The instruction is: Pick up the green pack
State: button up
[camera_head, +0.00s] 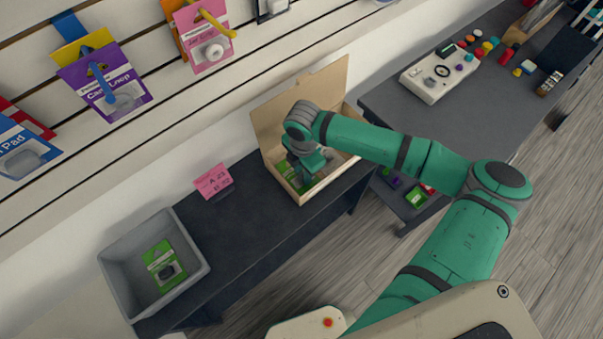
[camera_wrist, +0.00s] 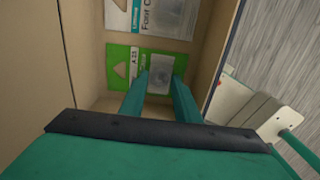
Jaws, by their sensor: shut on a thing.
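A green pack (camera_wrist: 120,54) labelled "A 23" lies inside an open cardboard box (camera_head: 336,183) on the dark bench; it also shows in the head view (camera_head: 313,186). My gripper (camera_wrist: 161,80) reaches down into the box and is shut on this pack, with its fingers at either side of the pack's grey middle part. In the head view my gripper (camera_head: 305,168) hides part of the pack. Another green pack (camera_head: 158,254) with a dark item lies flat in a grey bin (camera_head: 196,250) at the lower left.
A grey-white pack (camera_wrist: 165,15) lies beside the green one in the box. The box's lid (camera_head: 318,92) stands up at the back. A pink card (camera_head: 213,181) stands on the dark bench (camera_head: 232,225). A white control box (camera_head: 440,72) sits on the table at right. Hanging packs line the wall.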

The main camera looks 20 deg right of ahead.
aim_at(302, 174)
notch_tip(302, 174, up, 10)
dwell(0.6)
jog(key=shift+w, duration=0.15)
dwell(0.4)
